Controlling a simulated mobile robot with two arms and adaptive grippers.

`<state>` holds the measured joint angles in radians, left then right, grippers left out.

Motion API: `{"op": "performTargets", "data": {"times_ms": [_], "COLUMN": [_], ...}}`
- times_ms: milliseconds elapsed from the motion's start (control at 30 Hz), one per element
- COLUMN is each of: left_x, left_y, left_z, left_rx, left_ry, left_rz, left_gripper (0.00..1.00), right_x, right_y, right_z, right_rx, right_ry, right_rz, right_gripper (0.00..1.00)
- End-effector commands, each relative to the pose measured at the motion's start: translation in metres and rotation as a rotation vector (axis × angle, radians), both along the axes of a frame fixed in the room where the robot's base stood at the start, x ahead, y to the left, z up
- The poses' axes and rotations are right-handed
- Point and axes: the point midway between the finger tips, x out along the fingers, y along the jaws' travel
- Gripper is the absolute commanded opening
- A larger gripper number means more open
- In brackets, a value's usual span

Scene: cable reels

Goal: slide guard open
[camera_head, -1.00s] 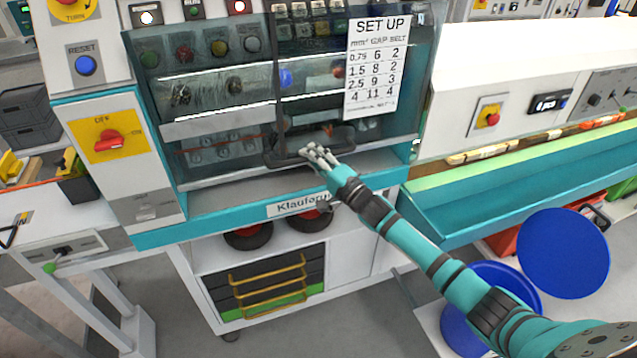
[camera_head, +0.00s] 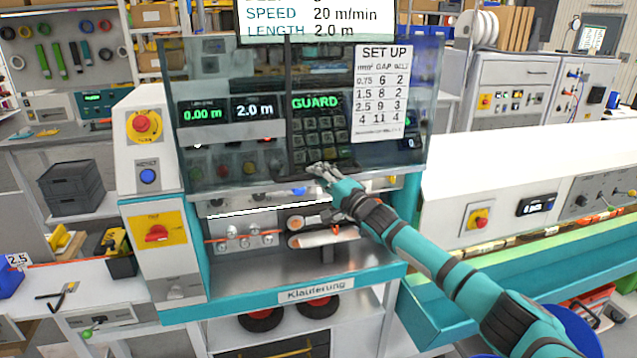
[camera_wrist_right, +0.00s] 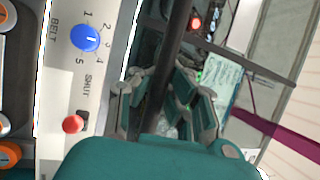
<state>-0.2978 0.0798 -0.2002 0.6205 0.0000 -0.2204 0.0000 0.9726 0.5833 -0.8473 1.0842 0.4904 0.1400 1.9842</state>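The guard (camera_head: 235,165) is a see-through tinted panel on the front of the Klauterung machine. It stands raised in the head view, its lower edge above the rollers and over the display and keypad. A dark handle bar runs along its lower part. My right gripper (camera_head: 322,174) is at this handle, coming in from the right. In the right wrist view the dark handle bar (camera_wrist_right: 168,75) passes between the fingers of my right gripper (camera_wrist_right: 160,95), which look closed around it; the exact contact is partly hidden. My left gripper is not in view.
Behind the guard, "GUARD" shows in green on a display (camera_head: 315,101). A set-up sheet (camera_head: 381,92) is on the panel. Below, the rollers (camera_head: 240,238) and the machine's front ledge (camera_head: 270,275) are uncovered. A control column (camera_head: 155,200) stands left; a teal trough (camera_head: 530,265) is right.

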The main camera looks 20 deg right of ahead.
Motion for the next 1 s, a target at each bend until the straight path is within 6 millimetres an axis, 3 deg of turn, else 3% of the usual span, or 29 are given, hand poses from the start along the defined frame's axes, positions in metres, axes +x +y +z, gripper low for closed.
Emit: {"op": "performTargets", "data": {"times_ms": [433, 700, 1000], "left_x": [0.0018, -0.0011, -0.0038], "left_y": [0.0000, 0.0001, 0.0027], "left_z": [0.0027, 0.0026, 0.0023], "left_rx": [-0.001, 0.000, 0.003], "left_ry": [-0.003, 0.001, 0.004], "left_rz": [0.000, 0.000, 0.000], "left_gripper": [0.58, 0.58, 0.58], "right_x": [-0.0004, -0.0001, -0.0010], "right_y": [-0.0002, -0.0002, -0.0007], "right_z": [0.0048, 0.0046, 0.0034], "right_rx": [-0.002, -0.001, 0.000], "right_ry": [-0.004, -0.001, 0.000], "right_rz": [0.001, 0.000, 0.000], "right_gripper": [0.00, 0.38, 0.38]}}
